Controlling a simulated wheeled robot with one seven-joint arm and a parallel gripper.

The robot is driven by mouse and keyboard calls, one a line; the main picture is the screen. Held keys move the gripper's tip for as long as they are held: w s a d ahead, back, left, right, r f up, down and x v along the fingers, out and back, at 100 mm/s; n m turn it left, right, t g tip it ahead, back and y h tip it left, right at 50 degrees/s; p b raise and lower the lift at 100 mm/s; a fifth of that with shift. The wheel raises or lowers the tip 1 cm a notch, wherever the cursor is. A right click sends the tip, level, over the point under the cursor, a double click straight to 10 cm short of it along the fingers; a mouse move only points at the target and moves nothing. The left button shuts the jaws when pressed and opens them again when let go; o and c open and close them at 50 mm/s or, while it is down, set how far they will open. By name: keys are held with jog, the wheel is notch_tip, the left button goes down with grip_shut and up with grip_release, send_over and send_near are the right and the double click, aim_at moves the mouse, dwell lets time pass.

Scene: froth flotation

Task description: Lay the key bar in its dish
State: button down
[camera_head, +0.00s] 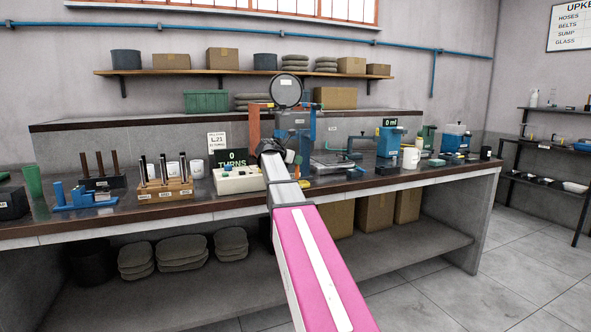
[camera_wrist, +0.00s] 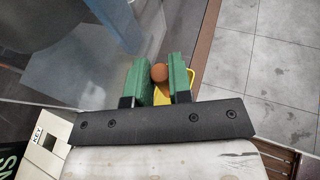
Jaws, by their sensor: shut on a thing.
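My gripper (camera_wrist: 160,78) has two green fingers in the wrist view. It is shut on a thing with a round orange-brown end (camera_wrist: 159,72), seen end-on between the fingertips. I take this to be the key bar; its length is hidden. A yellow piece (camera_wrist: 190,80) shows behind the right finger, mostly covered, and I cannot tell whether it is a dish. A cream surface (camera_wrist: 42,140) with a KEY label lies at the lower left.
A rack of dark rods (camera_head: 165,188) is further left. A white mug (camera_head: 411,158) and blue apparatus (camera_head: 388,142) stand to the right. The bench front edge (camera_head: 120,223) runs below.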

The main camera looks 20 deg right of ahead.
aim_at(296, 168)
jog(key=shift+f, duration=1.75)
jog(key=shift+f, duration=0.1)
jog(key=c, duration=1)
grip_release()
jog(key=shift+c, duration=0.2)
jog(key=v, duration=1.2)
jog(key=shift+s, duration=0.1)
